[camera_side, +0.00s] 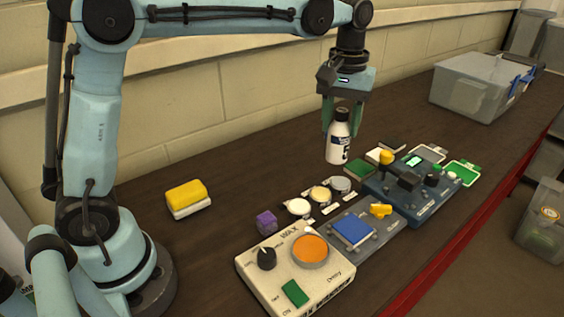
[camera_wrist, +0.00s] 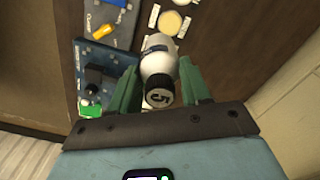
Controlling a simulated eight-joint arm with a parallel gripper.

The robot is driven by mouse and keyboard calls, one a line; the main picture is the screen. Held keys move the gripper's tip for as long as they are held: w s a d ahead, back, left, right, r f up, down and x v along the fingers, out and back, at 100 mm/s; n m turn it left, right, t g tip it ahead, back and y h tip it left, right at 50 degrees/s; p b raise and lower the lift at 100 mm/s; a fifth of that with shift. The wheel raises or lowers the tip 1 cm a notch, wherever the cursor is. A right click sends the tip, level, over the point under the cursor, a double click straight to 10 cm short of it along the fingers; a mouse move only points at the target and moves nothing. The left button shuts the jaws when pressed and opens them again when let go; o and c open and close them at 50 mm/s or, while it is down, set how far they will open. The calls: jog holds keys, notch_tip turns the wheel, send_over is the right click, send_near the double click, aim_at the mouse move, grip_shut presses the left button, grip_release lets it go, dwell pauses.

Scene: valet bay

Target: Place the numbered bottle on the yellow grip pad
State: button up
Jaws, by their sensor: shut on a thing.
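A white bottle with a black cap (camera_side: 339,143) hangs upright in my gripper (camera_side: 341,116), near the back wall. Its cap bears a digit that looks like a 5 in the wrist view, where the bottle's white body (camera_wrist: 159,67) sits between the green fingers of my gripper (camera_wrist: 160,88). Its base appears above the table, but the gap is hard to judge. A pale yellow round pad (camera_side: 320,194) is the middle one of three discs, left of and nearer than the bottle; it also shows in the wrist view (camera_wrist: 171,22). Nothing stands on it.
A white pad (camera_side: 298,207) and a grey pad (camera_side: 340,185) flank the yellow one. A wax control box (camera_side: 277,287), a grey panel (camera_side: 378,239) and a blue panel (camera_side: 408,205) stand in front. A yellow-topped block (camera_side: 186,194) lies left. A grey bin (camera_side: 470,90) stands far right.

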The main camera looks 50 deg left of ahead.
jog(key=s+a+r+n, duration=0.2)
jog(key=s+a+n, duration=0.2)
jog(key=s, duration=0.9)
jog(key=s+a+r+n, duration=0.2)
jog(key=s+a+n, duration=0.15)
jog(key=s, duration=0.95)
jog(key=shift+n, duration=0.45)
jog(key=shift+s+a+f, duration=0.25)
jog(key=shift+a+f, duration=1.55)
jog(key=shift+a, duration=0.05)
jog(key=shift+s+a+f, duration=0.25)
jog(key=shift+a+f, duration=1.55)
jog(key=shift+a, duration=0.1)
jog(key=shift+s+a+f, duration=0.25)
jog(key=shift+a+f, duration=1.55)
jog(key=shift+a, duration=0.05)
jog(key=shift+f, duration=0.2)
jog(key=o, duration=1.3)
jog(key=shift+c, duration=0.2)
jog(key=shift+r, duration=0.1)
